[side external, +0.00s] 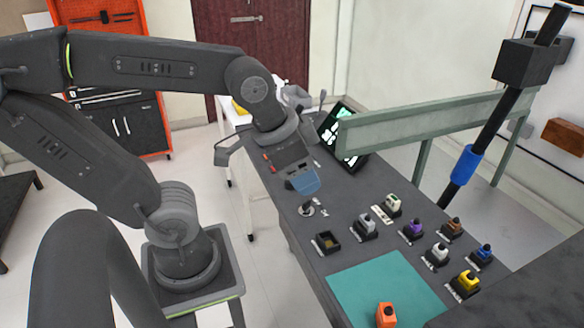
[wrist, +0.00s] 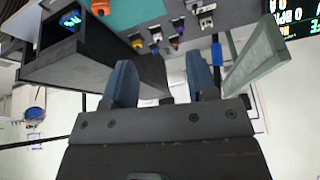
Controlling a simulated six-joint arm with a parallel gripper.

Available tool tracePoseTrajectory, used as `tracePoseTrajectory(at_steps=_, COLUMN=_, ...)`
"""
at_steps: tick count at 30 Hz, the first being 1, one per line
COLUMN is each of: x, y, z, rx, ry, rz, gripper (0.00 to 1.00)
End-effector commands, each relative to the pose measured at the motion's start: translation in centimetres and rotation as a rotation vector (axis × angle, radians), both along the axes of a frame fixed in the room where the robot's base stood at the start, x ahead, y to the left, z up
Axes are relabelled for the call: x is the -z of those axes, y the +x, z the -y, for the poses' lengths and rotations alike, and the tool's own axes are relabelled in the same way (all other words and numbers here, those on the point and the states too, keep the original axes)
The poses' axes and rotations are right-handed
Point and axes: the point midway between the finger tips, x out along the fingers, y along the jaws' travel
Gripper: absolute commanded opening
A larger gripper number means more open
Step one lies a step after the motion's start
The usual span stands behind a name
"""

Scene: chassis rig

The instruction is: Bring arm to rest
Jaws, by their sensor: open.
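My arm reaches over from the left in the side external view, bent downward at the wrist. My gripper (side external: 304,182) hangs above the far left part of the dark work table (side external: 312,262), with blue-grey fingers. In the wrist view my gripper (wrist: 162,78) has its two fingers wide apart, with nothing between them. It is open and empty. The fingers look clear of the parts on the table, though the exact height cannot be told.
Several small coloured blocks in holders stand on the table, including a yellow one (side external: 467,281) and a purple one (side external: 412,228). An orange block (side external: 386,314) sits on a teal mat (side external: 385,285). A lit screen (side external: 345,137) and a grey-green rail (side external: 420,122) stand behind.

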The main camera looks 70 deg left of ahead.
Motion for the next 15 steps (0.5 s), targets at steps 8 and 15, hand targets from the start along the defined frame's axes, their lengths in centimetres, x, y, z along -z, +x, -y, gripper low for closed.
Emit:
tracePoseTrajectory(at_steps=8, x=-0.01, y=-1.45, z=-0.92, rx=-0.167, ry=-0.064, rz=0.043, gripper=0.53)
tracePoseTrajectory(at_steps=15, x=-0.04, y=-1.41, z=-0.89, rx=-0.163, ry=-0.064, rz=0.043, gripper=0.53)
